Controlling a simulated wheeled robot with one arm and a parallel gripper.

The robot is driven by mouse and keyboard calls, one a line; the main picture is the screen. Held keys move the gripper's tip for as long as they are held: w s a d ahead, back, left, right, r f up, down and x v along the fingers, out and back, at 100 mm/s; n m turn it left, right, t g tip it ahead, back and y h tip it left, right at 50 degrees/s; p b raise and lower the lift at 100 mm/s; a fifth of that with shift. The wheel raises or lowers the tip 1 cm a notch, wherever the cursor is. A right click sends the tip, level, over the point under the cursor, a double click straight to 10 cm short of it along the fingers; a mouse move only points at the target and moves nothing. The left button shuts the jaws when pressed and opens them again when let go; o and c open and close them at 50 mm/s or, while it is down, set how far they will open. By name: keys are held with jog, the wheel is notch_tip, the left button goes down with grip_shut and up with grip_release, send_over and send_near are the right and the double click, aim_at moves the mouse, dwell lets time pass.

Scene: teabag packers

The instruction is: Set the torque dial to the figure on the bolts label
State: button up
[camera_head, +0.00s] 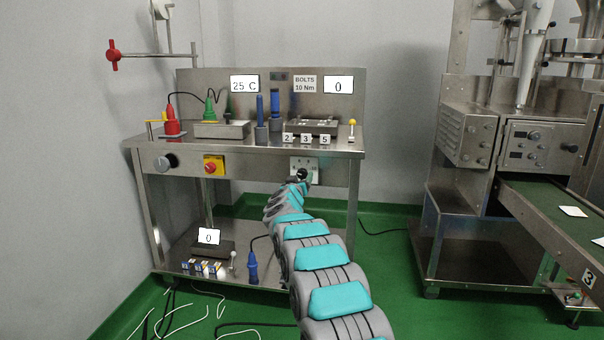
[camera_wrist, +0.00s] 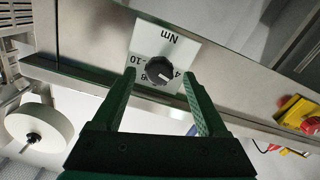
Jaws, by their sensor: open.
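The torque dial (camera_wrist: 159,71) is a dark knob on a white plate (camera_wrist: 176,48) marked "Nm" with figures, upside down in the wrist view. A light pointer mark shows on the knob. The head view shows the plate (camera_head: 312,165) on the bench's front, with my arm partly over it. The bolts label (camera_head: 305,84) reads "BOLTS 10 Nm" on the back panel. My gripper (camera_wrist: 162,80) is open, its two green fingers on either side of the dial with gaps to it. Contact is not visible. The gripper's fingers are hard to make out in the head view.
A red and yellow switch (camera_head: 212,166) and a round dark knob (camera_head: 166,162) sit left on the bench front. Displays read "25 C" (camera_head: 244,84) and "0" (camera_head: 338,86). Tools crowd the bench top. A conveyor (camera_head: 550,200) stands at right.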

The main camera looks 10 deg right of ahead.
aim_at(302, 174)
jog(key=shift+r+p+x, duration=0.1)
jog(key=shift+p+x, duration=0.3)
jog(key=shift+x, duration=0.3)
jog(key=shift+r+p+x, duration=0.15)
jog(key=shift+p+x, duration=0.25)
jog(key=shift+x, duration=0.3)
jog(key=shift+w+d+f+p, duration=0.15)
jog(key=shift+w+p, duration=0.2)
jog(key=shift+w, duration=0.15)
jog(key=shift+c, duration=0.3)
grip_shut()
